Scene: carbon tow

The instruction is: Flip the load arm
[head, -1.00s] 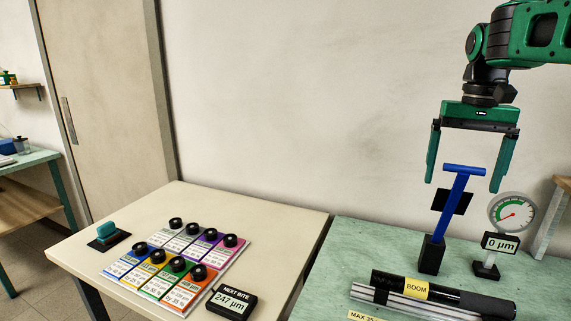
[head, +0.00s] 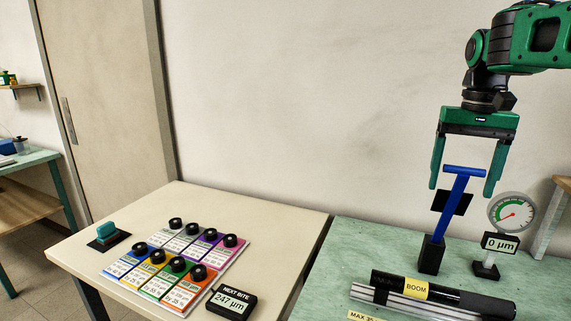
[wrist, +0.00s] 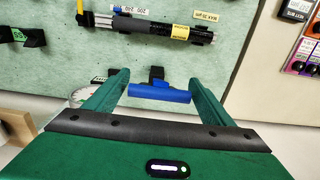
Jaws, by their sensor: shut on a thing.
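The load arm (head: 463,172) is a blue lever with a T-shaped crossbar. It leans slightly right and rises from a black base (head: 432,255) on the green table, with a black plate behind its shaft. My gripper (head: 464,190) points down over it, one finger on each side of the crossbar. In the wrist view, the blue crossbar (wrist: 160,92) spans between my two fingers, and the gripper is shut on its ends. The lower shaft is mostly hidden in that view.
A gauge with a "0 µm" display (head: 500,243) stands close right of the lever. The black boom (head: 445,292) lies in front. A "247 µm" display (head: 232,301) and coloured cards with black knobs (head: 178,264) sit on the cream table.

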